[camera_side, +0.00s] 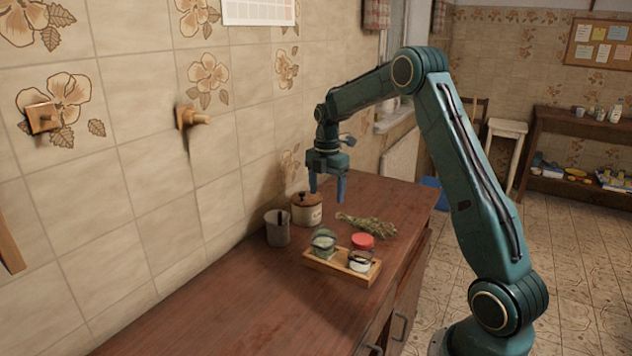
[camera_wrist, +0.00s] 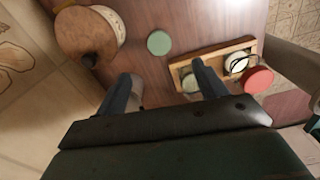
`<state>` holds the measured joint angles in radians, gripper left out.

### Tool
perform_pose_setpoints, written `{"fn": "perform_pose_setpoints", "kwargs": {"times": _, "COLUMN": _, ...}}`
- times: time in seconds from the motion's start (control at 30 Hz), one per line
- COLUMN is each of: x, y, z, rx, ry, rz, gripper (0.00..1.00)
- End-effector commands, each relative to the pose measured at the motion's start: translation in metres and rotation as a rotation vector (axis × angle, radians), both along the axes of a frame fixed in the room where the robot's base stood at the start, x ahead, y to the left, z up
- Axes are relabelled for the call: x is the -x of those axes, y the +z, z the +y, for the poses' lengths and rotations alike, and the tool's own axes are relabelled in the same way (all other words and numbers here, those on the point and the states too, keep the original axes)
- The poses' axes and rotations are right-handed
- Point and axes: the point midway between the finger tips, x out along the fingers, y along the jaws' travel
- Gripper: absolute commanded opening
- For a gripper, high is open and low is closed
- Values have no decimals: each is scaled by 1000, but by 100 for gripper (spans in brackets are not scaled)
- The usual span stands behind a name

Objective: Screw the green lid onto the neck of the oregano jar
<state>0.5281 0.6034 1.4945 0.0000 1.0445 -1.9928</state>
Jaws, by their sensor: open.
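The green lid (camera_wrist: 159,42) is a flat round disc on the counter in the wrist view, apart from the tray and just beyond the gap between my fingertips. I cannot clearly separate it in the side view. A glass jar with greenish contents (camera_side: 323,245), apparently the oregano jar, stands upright at the left end of the wooden tray (camera_side: 332,270). In the wrist view this jar (camera_wrist: 190,84) is partly hidden by my right finger. My gripper (camera_side: 327,194) points down, open and empty, above the counter and well above the jars.
A white clip-top jar (camera_side: 361,262) stands at the tray's right end, near a red lid (camera_side: 362,241). A wooden-lidded crock (camera_side: 306,211), a grey mug (camera_side: 278,230) and a herb bundle (camera_side: 368,225) stand or lie around. The counter's near part is clear.

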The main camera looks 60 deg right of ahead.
Motion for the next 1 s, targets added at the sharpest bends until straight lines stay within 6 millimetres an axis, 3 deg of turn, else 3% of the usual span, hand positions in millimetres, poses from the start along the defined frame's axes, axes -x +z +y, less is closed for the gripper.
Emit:
{"fn": "perform_pose_setpoints", "kwargs": {"times": 0.5, "x": 0, "y": -69, "z": 0, "rx": -1, "ry": -1, "rz": 2, "gripper": 71}}
{"fn": "perform_pose_setpoints", "kwargs": {"times": 1.0, "x": 0, "y": -85, "z": 0, "rx": 0, "ry": -1, "rz": 1, "gripper": 71}}
